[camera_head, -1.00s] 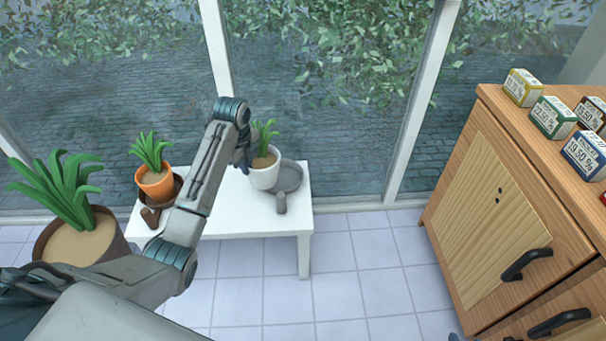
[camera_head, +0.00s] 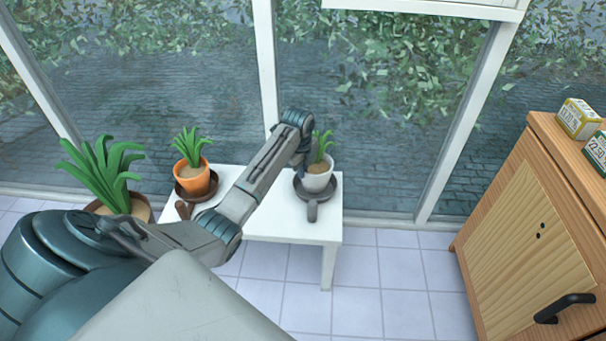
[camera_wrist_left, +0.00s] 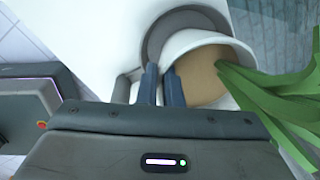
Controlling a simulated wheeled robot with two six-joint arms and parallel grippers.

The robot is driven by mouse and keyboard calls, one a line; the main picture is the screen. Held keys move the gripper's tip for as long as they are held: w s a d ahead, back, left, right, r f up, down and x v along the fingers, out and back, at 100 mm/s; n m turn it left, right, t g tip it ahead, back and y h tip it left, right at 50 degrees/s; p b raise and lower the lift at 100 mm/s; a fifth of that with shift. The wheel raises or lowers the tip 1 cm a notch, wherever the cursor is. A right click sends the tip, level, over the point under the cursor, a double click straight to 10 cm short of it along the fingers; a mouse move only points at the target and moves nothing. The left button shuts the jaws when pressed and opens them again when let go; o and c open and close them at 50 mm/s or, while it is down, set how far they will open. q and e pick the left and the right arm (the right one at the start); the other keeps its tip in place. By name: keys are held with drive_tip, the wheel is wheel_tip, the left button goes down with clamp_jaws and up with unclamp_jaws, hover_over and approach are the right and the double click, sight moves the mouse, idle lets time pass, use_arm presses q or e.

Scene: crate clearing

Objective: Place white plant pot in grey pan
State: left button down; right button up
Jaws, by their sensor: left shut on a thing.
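The white plant pot (camera_head: 318,181), with a green plant and tan soil, is at the right end of the white table. I cannot tell whether the pot's base touches the pan. My left gripper (camera_head: 303,168) is shut on the pot's rim. In the left wrist view the fingers (camera_wrist_left: 162,88) pinch the white pot's rim (camera_wrist_left: 205,38), and the grey pan (camera_wrist_left: 158,35) shows beyond it. My right gripper is not in view.
The white table (camera_head: 285,222) also bears an orange pot (camera_head: 197,183) in a dark brown pan (camera_head: 183,194) at its left. A larger potted plant (camera_head: 105,175) is left of the table. A wooden cabinet (camera_head: 535,240) stands right, with free floor between. Windows are behind.

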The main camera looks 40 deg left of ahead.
use_arm(q)
drive_tip(key=shift+f, duration=0.7)
drive_tip(key=c, duration=1.6)
unclamp_jaws()
drive_tip(key=shift+f, duration=0.1)
